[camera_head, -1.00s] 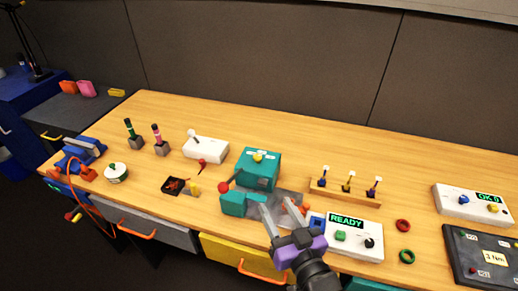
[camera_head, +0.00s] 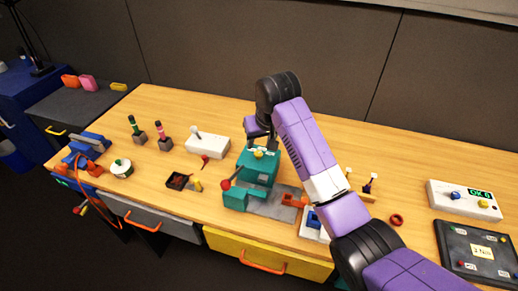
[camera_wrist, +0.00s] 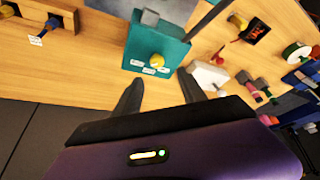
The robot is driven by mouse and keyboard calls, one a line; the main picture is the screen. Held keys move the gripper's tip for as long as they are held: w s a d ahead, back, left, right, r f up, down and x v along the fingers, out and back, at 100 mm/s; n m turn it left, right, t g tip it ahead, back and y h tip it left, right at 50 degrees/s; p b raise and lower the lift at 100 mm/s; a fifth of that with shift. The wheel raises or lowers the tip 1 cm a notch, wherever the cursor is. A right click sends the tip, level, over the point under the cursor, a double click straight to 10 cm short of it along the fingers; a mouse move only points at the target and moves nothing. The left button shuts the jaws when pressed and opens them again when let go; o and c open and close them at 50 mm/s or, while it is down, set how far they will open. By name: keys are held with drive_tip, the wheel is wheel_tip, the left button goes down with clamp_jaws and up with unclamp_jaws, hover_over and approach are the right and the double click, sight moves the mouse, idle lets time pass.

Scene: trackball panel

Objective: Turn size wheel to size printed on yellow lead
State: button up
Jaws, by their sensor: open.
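The teal press (camera_head: 258,167) stands mid-bench with a yellow knob (camera_head: 258,153) and small white labels around it. In the wrist view the yellow knob (camera_wrist: 157,60) sits on the teal face, with labels too small to read. My gripper (camera_wrist: 158,80) is open and empty; the knob appears just beyond the gap between its fingertips, with no visible contact. In the head view my gripper (camera_head: 261,136) is at the press's back. A yellow lead (camera_wrist: 9,11) shows at the wrist view's upper left edge; its printed size cannot be read. My arm hides part of the lead rack in the head view.
A red-knobbed lever (camera_head: 226,184) juts from the press's left front. A white box (camera_head: 208,146) stands left of the press. The wooden lead rack (camera_wrist: 72,20) is nearby. Bare bench lies behind the press.

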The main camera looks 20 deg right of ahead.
sight(258, 153)
drive_tip(key=shift+s+d+p+x, duration=0.1)
drive_tip(key=shift+p+x, duration=0.1)
drive_tip(key=shift+x, duration=1.65)
drive_tip(key=shift+s+d+p+x, duration=0.1)
drive_tip(key=shift+p+x, duration=0.05)
drive_tip(key=shift+x, duration=1.75)
clamp_jaws()
